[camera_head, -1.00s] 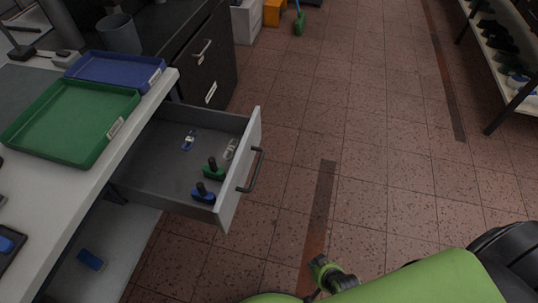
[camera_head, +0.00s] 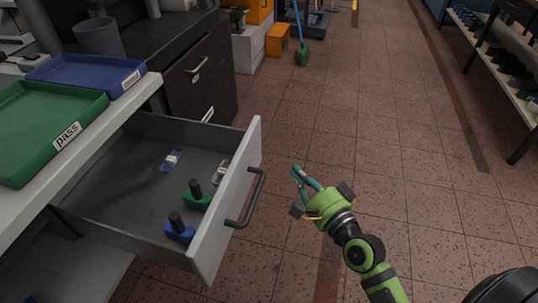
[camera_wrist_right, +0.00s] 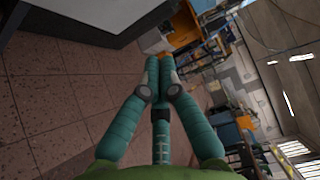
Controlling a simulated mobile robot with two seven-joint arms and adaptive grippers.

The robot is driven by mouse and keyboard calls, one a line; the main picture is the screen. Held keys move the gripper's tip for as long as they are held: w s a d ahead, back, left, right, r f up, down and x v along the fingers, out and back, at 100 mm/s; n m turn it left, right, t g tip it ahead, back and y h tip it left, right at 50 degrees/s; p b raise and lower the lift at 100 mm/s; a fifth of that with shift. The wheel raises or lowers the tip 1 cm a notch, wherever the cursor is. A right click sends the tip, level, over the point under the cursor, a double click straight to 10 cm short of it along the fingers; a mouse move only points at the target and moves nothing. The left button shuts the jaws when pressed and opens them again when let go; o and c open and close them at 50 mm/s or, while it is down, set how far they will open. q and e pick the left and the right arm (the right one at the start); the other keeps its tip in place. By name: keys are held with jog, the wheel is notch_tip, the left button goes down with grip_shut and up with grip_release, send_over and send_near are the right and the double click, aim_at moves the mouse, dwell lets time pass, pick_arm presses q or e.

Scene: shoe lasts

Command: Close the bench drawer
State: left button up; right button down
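The bench drawer (camera_head: 231,204) is pulled well out from under the white bench top in the head view. Its pale front carries a dark bar handle (camera_head: 262,187). Inside lie a green item with a black knob (camera_head: 196,197), a blue item with a black knob (camera_head: 179,231), a small blue-and-clear item (camera_head: 171,160) and a clear item near the front. My right gripper (camera_head: 298,171) is to the right of the handle, apart from it and empty. In the right wrist view its teal fingers (camera_wrist_right: 159,62) come together at the tips. My left gripper is not in view.
A green tray (camera_head: 40,125) labelled "pass" and a blue tray (camera_head: 90,72) stand on the bench top. A dark cabinet (camera_head: 200,85) is behind the drawer. A shelf rack (camera_head: 510,65) stands far right. The tiled floor (camera_head: 380,120) between is clear.

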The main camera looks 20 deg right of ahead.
jog(key=shift+w+a, duration=0.75)
jog(key=shift+w, duration=0.75)
jog(key=shift+w+a, duration=0.8)
jog(key=shift+w, duration=0.65)
jog(key=shift+w+a, duration=0.75)
jog(key=shift+w, duration=0.75)
jog(key=shift+w, duration=0.1)
